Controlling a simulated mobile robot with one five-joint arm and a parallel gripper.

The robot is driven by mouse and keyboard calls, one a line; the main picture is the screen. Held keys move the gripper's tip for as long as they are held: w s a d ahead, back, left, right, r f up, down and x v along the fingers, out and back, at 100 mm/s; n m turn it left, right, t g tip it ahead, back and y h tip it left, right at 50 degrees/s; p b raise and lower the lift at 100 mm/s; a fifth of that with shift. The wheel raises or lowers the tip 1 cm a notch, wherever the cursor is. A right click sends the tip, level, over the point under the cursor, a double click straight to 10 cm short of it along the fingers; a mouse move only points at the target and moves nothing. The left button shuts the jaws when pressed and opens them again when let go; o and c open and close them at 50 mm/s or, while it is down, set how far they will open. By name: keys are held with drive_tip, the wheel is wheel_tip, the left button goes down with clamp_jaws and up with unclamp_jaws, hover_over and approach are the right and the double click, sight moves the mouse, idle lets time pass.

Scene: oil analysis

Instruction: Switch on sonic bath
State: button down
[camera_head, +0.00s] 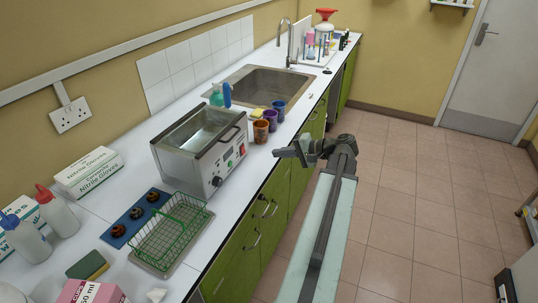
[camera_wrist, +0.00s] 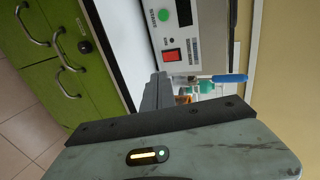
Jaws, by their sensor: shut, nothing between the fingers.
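The sonic bath (camera_head: 190,163) is a silver box with an open basin on the white worktop. Its white front panel has a small red switch (camera_head: 242,149) at the right end. In the wrist view, the red rocker switch (camera_wrist: 172,56) sits beside a round green button (camera_wrist: 164,15). My gripper (camera_head: 279,153) is shut and empty. It is out in front of the bath's panel, to the right of the switch and apart from it. In the wrist view, its closed fingers (camera_wrist: 157,88) point up toward the panel, just below the switch in the picture.
Several coloured cups (camera_head: 261,131) stand on the worktop just beyond the bath's right end. A green wire basket (camera_head: 170,232) on a tray stands left of the bath. A sink (camera_head: 265,92) lies further along.

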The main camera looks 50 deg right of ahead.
sight(244, 150)
drive_tip(key=b+x, duration=0.3)
drive_tip(key=x, duration=0.4)
drive_tip(key=shift+w+f, duration=0.25)
drive_tip(key=shift+f, duration=0.1)
drive_tip(key=shift+w+a+f, duration=0.1)
drive_tip(key=shift+w+a, duration=0.1)
drive_tip(key=shift+w, duration=0.5)
drive_tip(key=shift+w+a, duration=0.2)
drive_tip(key=shift+w, duration=0.5)
drive_tip(key=shift+w+a, duration=0.2)
drive_tip(key=shift+w, duration=0.5)
drive_tip(key=shift+w+a+f, duration=0.1)
drive_tip(key=shift+a, duration=0.05)
drive_tip(key=shift+r+p, duration=0.6)
drive_tip(key=shift+r, duration=0.35)
